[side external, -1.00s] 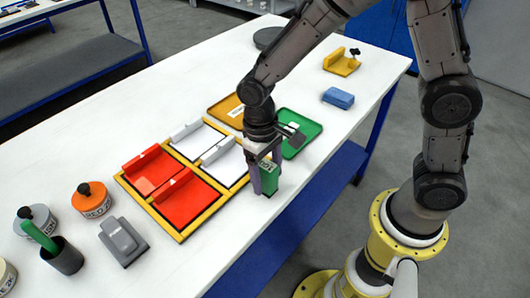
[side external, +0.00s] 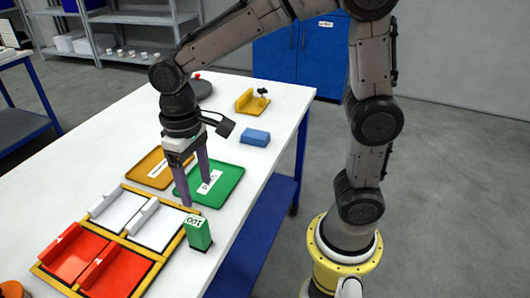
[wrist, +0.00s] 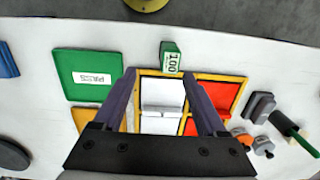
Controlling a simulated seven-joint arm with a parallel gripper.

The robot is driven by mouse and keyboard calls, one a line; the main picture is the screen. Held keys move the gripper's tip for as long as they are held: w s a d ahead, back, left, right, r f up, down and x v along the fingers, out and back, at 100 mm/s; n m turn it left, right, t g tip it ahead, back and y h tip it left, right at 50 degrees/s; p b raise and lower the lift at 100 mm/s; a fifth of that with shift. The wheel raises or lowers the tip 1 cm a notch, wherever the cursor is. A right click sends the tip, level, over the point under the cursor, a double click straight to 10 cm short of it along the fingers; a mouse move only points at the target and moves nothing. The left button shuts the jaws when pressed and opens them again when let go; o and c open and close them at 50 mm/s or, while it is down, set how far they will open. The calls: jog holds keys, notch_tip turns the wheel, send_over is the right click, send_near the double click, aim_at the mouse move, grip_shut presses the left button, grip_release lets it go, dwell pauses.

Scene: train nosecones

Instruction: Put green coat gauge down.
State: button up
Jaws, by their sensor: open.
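The green coat gauge (side external: 199,233) is a small upright block with a "100" label on its pale top. My gripper (side external: 196,203) is open and empty. In the side view it hangs above the area between the green tray and the yellow frame, apart from the gauge. In the wrist view my gripper's fingers (wrist: 163,95) are spread over the frame, with nothing between them.
The yellow frame (side external: 168,247) holds red and white panels. A green tray (side external: 228,188) labelled PASS and an orange tray (side external: 148,172) lie behind it. A blue block (side external: 255,137) and a yellow holder (side external: 252,102) stand farther back. The table's right edge is close to the gauge.

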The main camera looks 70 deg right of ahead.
jog(key=s+d+r+t, duration=0.2)
jog(key=s+d+t, duration=0.1)
jog(key=s+d, duration=0.2)
jog(key=s+d+r+t, duration=0.3)
jog(key=s+d, duration=0.2)
jog(key=s, duration=0.3)
jog(key=shift+s, duration=0.35)
